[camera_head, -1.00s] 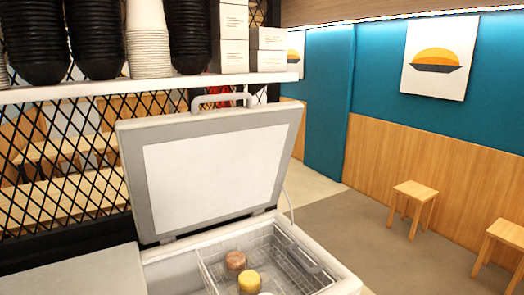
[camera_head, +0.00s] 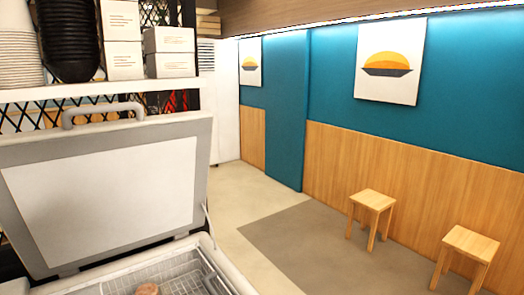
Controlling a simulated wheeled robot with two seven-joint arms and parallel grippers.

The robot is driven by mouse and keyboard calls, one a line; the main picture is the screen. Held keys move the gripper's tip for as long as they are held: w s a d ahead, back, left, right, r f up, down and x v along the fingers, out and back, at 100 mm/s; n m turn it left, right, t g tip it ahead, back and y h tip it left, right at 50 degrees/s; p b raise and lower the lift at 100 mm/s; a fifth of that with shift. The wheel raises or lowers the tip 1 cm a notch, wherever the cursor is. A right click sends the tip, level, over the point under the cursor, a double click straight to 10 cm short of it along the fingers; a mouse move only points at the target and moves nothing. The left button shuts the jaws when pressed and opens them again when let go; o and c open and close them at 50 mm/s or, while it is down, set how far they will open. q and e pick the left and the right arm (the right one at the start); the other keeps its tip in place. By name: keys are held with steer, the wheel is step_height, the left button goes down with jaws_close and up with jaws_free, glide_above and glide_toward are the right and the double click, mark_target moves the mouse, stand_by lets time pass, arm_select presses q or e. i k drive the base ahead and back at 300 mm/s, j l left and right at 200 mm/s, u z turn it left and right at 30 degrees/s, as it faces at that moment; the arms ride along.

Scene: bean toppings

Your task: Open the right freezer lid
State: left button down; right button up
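The right freezer lid (camera_head: 105,195) stands open at the left of the head view, leaning back with its pale inner panel facing me. Its grey handle (camera_head: 103,113) is at the top edge, just below the shelf. The freezer (camera_head: 222,262) is open below it, and a wire basket (camera_head: 180,272) shows inside. A brown round item (camera_head: 148,289) lies in the basket, cut by the bottom edge of the picture. Neither of my grippers shows in the view.
A white shelf (camera_head: 55,95) with bowls, cups and white boxes (camera_head: 168,52) is above the lid. Two wooden stools (camera_head: 372,200) stand at the right near the wood-panelled wall. The floor (camera_head: 265,220) between freezer and stools is clear.

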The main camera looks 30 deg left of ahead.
mark_target(72, 196)
steer(key=i+l+z, duration=0.25)
steer(key=i, duration=0.5)
steer(key=i+l+z, duration=0.15)
steer(key=i+z, duration=0.15)
steer(key=i, duration=0.45)
steer(key=i+j+u, duration=0.2)
steer(key=i+u, duration=0.6)
steer(key=u, duration=0.15)
steer(key=i+u, duration=0.45)
steer(key=i+l+u, duration=0.3)
steer(key=u, duration=0.2)
steer(key=i+j+u, duration=0.1)
steer(key=i+u, duration=0.6)
steer(key=u, duration=0.15)
steer(key=i+l+u, duration=0.15)
steer(key=i+u, duration=0.3)
steer(key=i+l+u, duration=0.2)
steer(key=u, duration=0.25)
steer(key=i+l+u, duration=0.25)
steer(key=u, duration=0.15)
steer(key=i+l+u, duration=0.2)
steer(key=l+u, duration=0.25)
